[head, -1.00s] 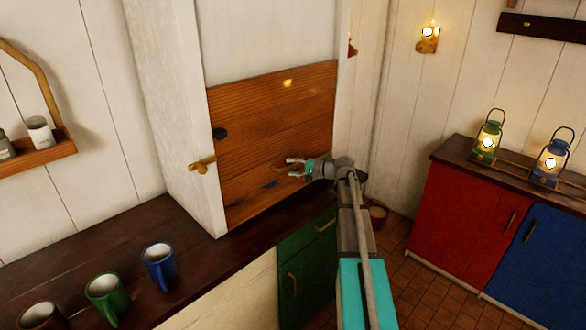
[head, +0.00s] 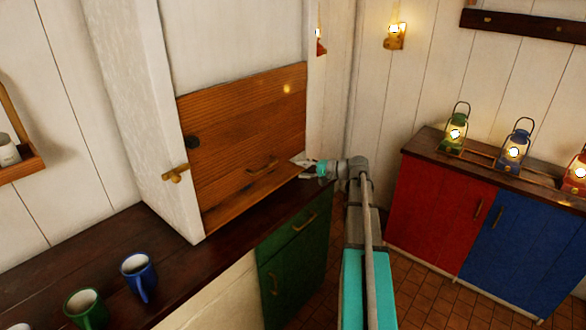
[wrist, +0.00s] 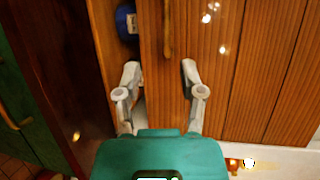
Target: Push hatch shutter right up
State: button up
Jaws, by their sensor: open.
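The hatch shutter (head: 235,135) is a brown plank panel in a white frame, with pale wall above its top edge. A bar handle (head: 262,168) is on its lower part; it also shows in the wrist view (wrist: 168,28). My gripper (head: 302,164) is open and empty, just right of the handle near the shutter's lower right. In the wrist view my open fingers (wrist: 160,70) point at the shutter planks (wrist: 225,75), with the handle beyond them. The left finger is over the strip beside the shutter's edge. I cannot tell whether either finger touches.
A dark counter (head: 75,240) runs below the hatch, bearing a blue mug (head: 138,275) and a green mug (head: 86,305). A brass latch (head: 175,173) is on the frame. A blue object (wrist: 126,22) shows in the strip beside the shutter. Lanterns (head: 513,152) stand at right.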

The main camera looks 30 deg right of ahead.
jog(key=s+a+f+n+g+b, duration=0.1)
jog(key=s+a+f+g, duration=0.1)
jog(key=a, duration=0.6)
jog(key=shift+s+f+n+g+h, duration=0.3)
jog(key=shift+s+f+n+g, duration=0.15)
jog(key=shift+f, duration=0.95)
jog(key=shift+d, duration=0.1)
jog(key=m+t+p, duration=0.2)
jog(key=t, duration=0.1)
send_near(268, 167)
jog(key=f+v, duration=0.1)
jog(key=v, duration=0.2)
jog(key=shift+d+r, duration=0.15)
jog(key=shift+r, duration=0.3)
jog(key=shift+w, duration=0.15)
jog(key=b+x, duration=0.2)
jog(key=x, duration=1.1)
jog(key=shift+w+a+b, duration=0.1)
jog(key=shift+a+b, duration=0.2)
jog(key=shift+a, duration=0.15)
grip_shut()
